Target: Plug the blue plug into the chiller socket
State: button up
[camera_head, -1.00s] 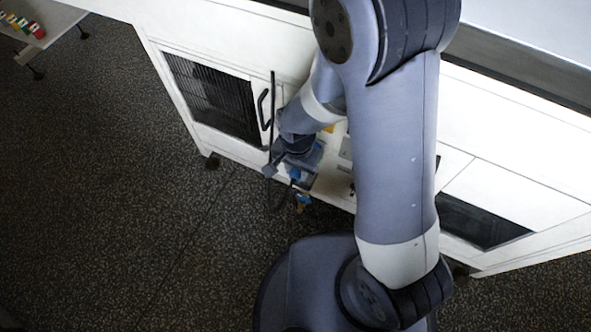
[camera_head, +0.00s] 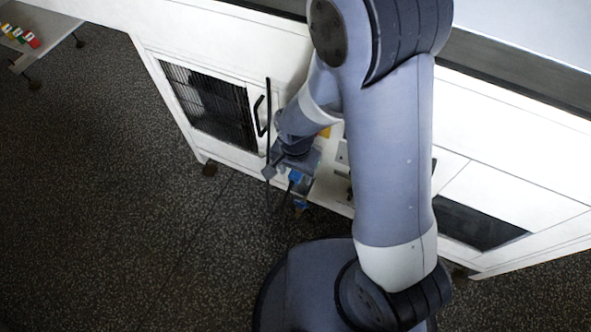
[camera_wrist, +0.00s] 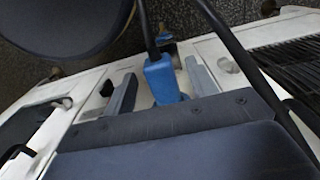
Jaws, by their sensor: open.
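The blue plug (camera_wrist: 162,80) stands between the two grey fingers of my gripper (camera_wrist: 160,72) in the wrist view, with a dark cable running up from it. Gaps show on both sides, so the fingers are open around it, not closed on it. In the head view, my gripper (camera_head: 291,172) is at the front of the white machine, low down, and the blue plug (camera_head: 295,177) shows as a small patch at its jaws. I cannot make out the chiller socket, and cannot tell whether the plug is seated in anything.
The white machine (camera_head: 228,152) has a dark grille (camera_head: 208,105) and a black door handle (camera_head: 260,115) left of my gripper. A small blue part (camera_head: 301,204) hangs just below the gripper. A table (camera_head: 50,20) with coloured items stands far left. The floor at left is clear.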

aim_at(296, 174)
notch_tip(296, 174, up, 11)
jog(key=p, duration=0.3)
jog(key=shift+f, duration=0.15)
jog(key=shift+c, duration=0.3)
